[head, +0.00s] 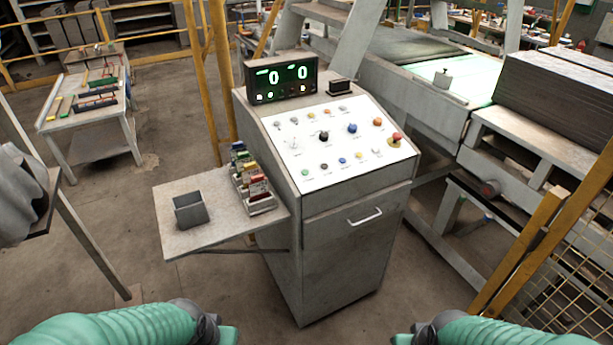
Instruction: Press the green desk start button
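The grey control desk (345,235) stands in the middle of the head view, with a sloped white panel (300,145) of coloured buttons and knobs. A green button (305,172) is at the panel's lower left, in the row nearest me. My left gripper (226,334) and my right gripper (404,338) show only in part at the bottom edge, well short of the desk. Their fingertips are cut off, so their opening is hidden. Neither touches the panel.
A red mushroom button (396,138) is at the panel's right edge. A display (283,78) reading 0 and 0 stands behind the panel. A yellow mesh guard (560,250) stands at the right.

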